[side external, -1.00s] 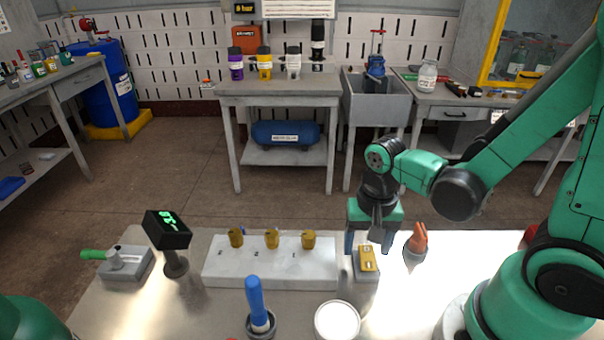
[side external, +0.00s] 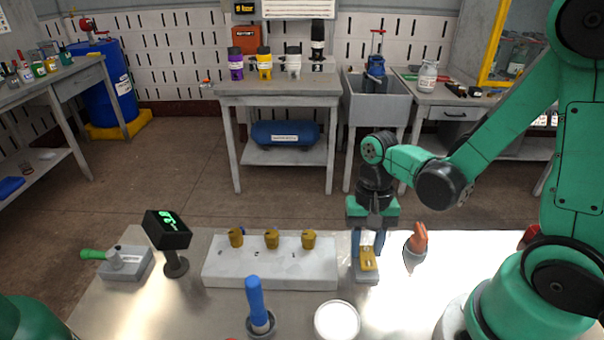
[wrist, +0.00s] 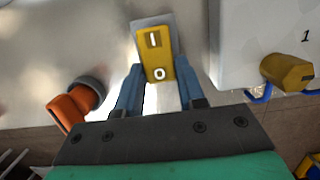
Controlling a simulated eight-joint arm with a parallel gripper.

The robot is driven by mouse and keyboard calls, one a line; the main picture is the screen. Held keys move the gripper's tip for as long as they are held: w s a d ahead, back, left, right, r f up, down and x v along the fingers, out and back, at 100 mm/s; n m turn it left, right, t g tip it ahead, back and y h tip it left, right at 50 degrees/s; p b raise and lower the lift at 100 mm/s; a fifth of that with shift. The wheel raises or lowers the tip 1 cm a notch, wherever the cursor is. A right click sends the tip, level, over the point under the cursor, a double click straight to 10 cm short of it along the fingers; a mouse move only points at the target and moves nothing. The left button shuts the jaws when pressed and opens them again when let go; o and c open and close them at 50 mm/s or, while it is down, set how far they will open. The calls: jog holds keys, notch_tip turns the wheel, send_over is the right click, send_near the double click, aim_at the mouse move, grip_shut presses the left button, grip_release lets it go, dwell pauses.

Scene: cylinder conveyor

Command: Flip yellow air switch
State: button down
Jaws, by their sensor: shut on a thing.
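The yellow air switch (side external: 368,262) sits on a small grey base at the right of the bench. In the wrist view the switch (wrist: 156,53) shows an "I" at its far end and an "O" at its near end. My gripper (side external: 367,248) points down over it with its two blue fingers on either side. In the wrist view my gripper (wrist: 159,80) is shut on the near, "O" part of the switch. The exact contact faces are partly hidden by the fingers.
A white block (side external: 250,270) with several yellow knobs stands just left of the switch. An orange-tipped tool (side external: 418,238) in a grey holder stands close on the right. A white round dish (side external: 337,320) and a blue-handled tool (side external: 256,300) are in front.

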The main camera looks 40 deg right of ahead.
jog(key=shift+g+y, duration=0.3)
jog(key=c, duration=0.5)
grip_release()
jog(key=shift+v, duration=2.75)
